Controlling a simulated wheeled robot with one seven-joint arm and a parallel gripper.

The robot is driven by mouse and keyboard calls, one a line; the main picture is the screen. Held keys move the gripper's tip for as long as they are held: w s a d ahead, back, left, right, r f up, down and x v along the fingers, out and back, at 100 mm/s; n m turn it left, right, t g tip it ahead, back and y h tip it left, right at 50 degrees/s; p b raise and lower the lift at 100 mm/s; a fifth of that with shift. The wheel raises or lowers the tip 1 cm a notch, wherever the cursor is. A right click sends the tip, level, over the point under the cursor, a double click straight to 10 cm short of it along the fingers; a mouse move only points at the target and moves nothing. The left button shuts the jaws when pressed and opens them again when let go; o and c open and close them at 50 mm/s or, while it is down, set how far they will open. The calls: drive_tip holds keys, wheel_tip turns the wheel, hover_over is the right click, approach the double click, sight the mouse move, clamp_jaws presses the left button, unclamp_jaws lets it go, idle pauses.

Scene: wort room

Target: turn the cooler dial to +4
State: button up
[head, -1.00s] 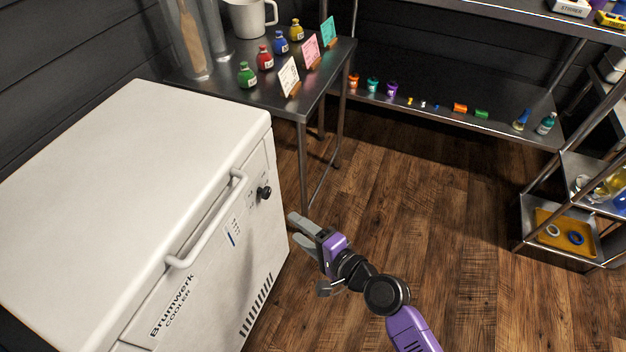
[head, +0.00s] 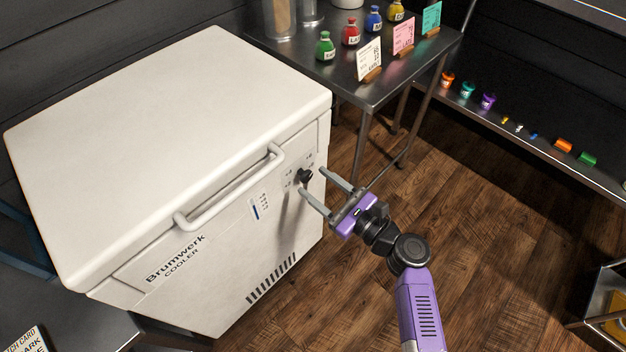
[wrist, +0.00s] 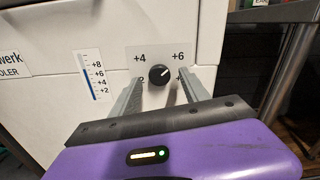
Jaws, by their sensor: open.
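The white cooler (head: 190,130), marked "Brumwerk COOLER", stands at left in the head view. Its black dial (head: 305,176) is on the front near the right edge; the wrist view shows the dial (wrist: 159,75) with a light pointer mark towards the upper right. Labels +4 at upper left and +6 at upper right are readable; the lower labels are partly hidden by my fingers. My gripper (head: 312,188) is open, its fingers reaching towards the cooler front on either side of the dial, with no visible contact on it.
A strip gauge (wrist: 90,76) marked +2 to +8 is left of the dial. The cooler's handle (head: 230,190) sticks out left of the dial. A metal table (head: 390,85) with bottles and cards stands behind at right. Wooden floor (head: 480,230) is clear to the right.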

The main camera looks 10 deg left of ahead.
drive_tip(key=shift+x, duration=1.15)
drive_tip(key=shift+s, duration=0.1)
clamp_jaws()
